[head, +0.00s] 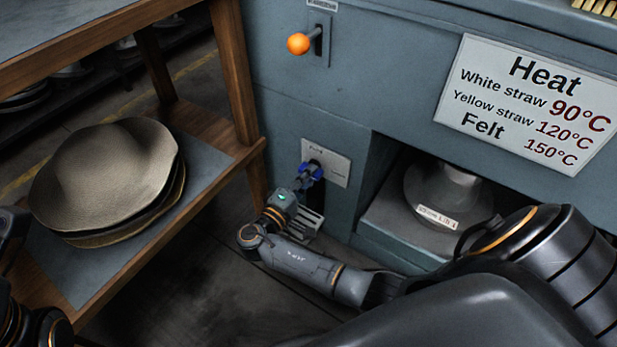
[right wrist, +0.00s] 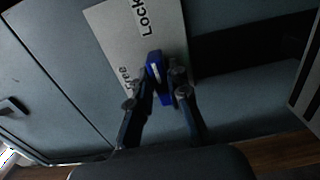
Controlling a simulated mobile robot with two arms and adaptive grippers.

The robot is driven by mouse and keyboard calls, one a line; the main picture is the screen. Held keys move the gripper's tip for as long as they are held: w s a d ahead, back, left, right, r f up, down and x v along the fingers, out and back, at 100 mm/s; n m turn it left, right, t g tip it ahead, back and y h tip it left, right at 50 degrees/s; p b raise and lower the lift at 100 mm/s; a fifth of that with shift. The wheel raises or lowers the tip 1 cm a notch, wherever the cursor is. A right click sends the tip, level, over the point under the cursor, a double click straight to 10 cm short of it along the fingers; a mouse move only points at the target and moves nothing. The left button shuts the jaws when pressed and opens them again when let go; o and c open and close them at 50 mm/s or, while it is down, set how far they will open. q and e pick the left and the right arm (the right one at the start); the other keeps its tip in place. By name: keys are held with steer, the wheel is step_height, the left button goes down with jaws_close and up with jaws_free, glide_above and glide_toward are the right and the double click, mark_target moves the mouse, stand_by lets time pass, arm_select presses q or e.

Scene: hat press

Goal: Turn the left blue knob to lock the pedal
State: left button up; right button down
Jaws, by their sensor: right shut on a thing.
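The blue knob (head: 312,171) sits on a pale plate (head: 336,160) low on the press's front, left of an open recess. In the right wrist view the knob (right wrist: 155,73) is a narrow blue bar with a white mark, and the plate (right wrist: 115,40) reads "Lock" at the top and "Free" lower left. My right gripper (head: 308,176) is shut on the knob, one finger on each side; it also shows in the right wrist view (right wrist: 160,85). A ridged metal pedal (head: 308,222) lies below, partly hidden by my right arm. My left gripper's fingers are not seen.
An orange-balled lever (head: 299,44) is higher on the press. A heat sign (head: 530,100) is on its front. The recess holds a labelled metal form (head: 440,190). A wooden shelf table (head: 215,160) with stacked hats (head: 110,175) stands on the left, near my arm.

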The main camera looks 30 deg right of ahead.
steer(key=shift+f, duration=0.1)
stand_by(0.5)
steer(key=c, duration=1.3)
jaws_free()
steer(key=v, duration=1.2)
steer(key=shift+s, duration=0.1)
